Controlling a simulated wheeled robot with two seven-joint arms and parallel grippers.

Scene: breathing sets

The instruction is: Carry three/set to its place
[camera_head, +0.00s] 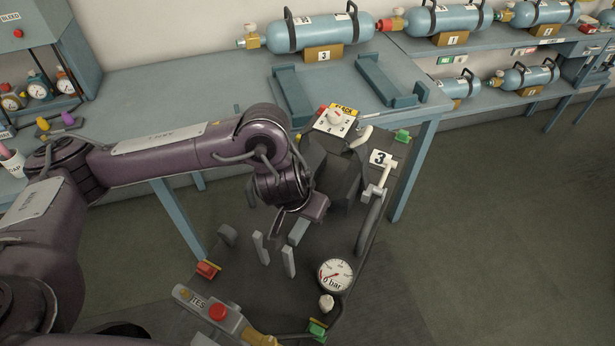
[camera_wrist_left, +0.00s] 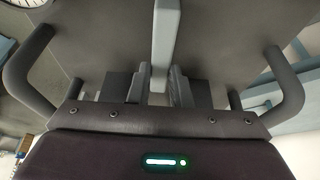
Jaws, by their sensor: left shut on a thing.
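The set marked 3, a dark backplate (camera_head: 235,280), spreads below the blue-grey bench's front edge. It carries a white 3 tag (camera_head: 380,157), a gauge (camera_head: 335,275) reading near 0 bar, and red and green buckles. My left gripper (camera_head: 298,232) is over its middle. In the left wrist view its fingers (camera_wrist_left: 160,88) are shut on a grey bar (camera_wrist_left: 163,42) of the set, with the dark plate (camera_wrist_left: 220,35) beyond. My arm hides part of the set. I cannot tell what bears it from below. My right gripper is not in view.
The bench (camera_head: 180,95) holds two empty-looking cradles (camera_head: 292,95) (camera_head: 388,82) and a blue cylinder (camera_head: 320,32) at a 3 block. A white dial box (camera_head: 335,121) is near the bench corner. More cylinders stand on the right rack (camera_head: 435,50). Floor at right (camera_head: 490,220) is clear.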

